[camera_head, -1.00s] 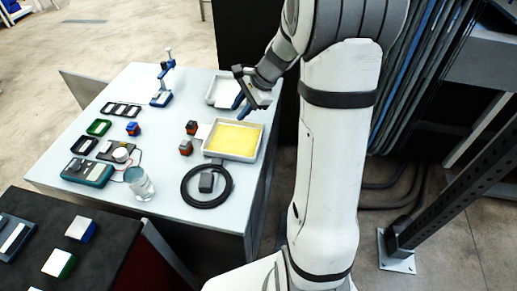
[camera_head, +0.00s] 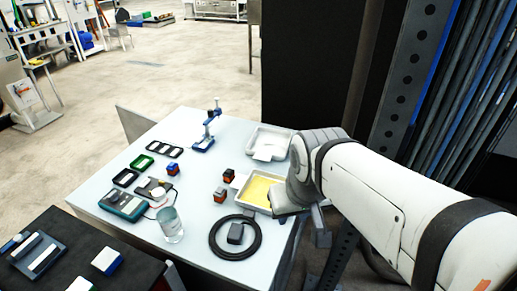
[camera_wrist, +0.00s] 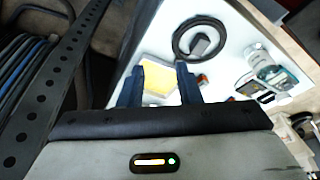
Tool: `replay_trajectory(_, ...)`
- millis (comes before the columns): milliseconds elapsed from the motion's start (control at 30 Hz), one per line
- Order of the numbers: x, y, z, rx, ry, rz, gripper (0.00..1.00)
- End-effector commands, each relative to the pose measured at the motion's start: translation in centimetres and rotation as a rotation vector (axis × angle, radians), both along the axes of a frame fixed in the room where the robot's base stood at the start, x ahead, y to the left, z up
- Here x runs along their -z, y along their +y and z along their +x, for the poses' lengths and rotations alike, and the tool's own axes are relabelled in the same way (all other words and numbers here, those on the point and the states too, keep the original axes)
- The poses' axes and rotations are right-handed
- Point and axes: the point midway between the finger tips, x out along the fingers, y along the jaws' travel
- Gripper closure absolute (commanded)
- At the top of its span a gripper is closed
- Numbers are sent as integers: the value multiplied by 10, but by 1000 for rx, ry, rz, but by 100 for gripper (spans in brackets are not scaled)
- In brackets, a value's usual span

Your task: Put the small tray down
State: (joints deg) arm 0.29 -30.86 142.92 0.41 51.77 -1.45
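The small white tray (camera_head: 267,133) stands flat on the table's back right, with a flat white piece at its front edge. A second white-rimmed tray with a yellow inside (camera_head: 257,188) lies nearer, its right end hidden by my wrist. It also shows in the wrist view (camera_wrist: 158,85), beyond and between my fingers. My gripper (camera_wrist: 160,85) has its two blue fingers apart, with nothing seen held between them. It is over the table's right side, near the yellow tray and apart from the small white tray. The fingertips are hidden in the head view.
A black cable coil (camera_head: 235,237) lies in front of the yellow tray. A glass (camera_head: 171,226), a teal meter (camera_head: 123,205) and small red-and-black blocks (camera_head: 221,195) are on the table (camera_head: 200,170). A blue stand (camera_head: 207,135) is at the back. A dark perforated post (camera_head: 400,85) rises at right.

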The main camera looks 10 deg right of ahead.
Motion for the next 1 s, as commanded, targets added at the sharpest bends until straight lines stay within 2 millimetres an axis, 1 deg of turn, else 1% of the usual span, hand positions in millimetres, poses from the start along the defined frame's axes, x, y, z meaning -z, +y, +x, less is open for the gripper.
replay_trajectory(67, 2, -2, 9, -30, 13, 9, 69)
replay_trajectory(167, 6, -1, 28, -97, 37, 37, 69)
replay_trajectory(367, 19, 0, 85, -287, 57, 119, 69)
replay_trajectory(567, 41, -9, 146, -470, 16, 201, 69)
replay_trajectory(700, 62, -22, 189, -588, -46, 250, 69)
replay_trajectory(767, 73, -29, 207, -637, -79, 267, 69)
replay_trajectory(867, 92, -44, 237, -711, -145, 288, 69)
replay_trajectory(1000, 124, -68, 277, -803, -252, 297, 69)
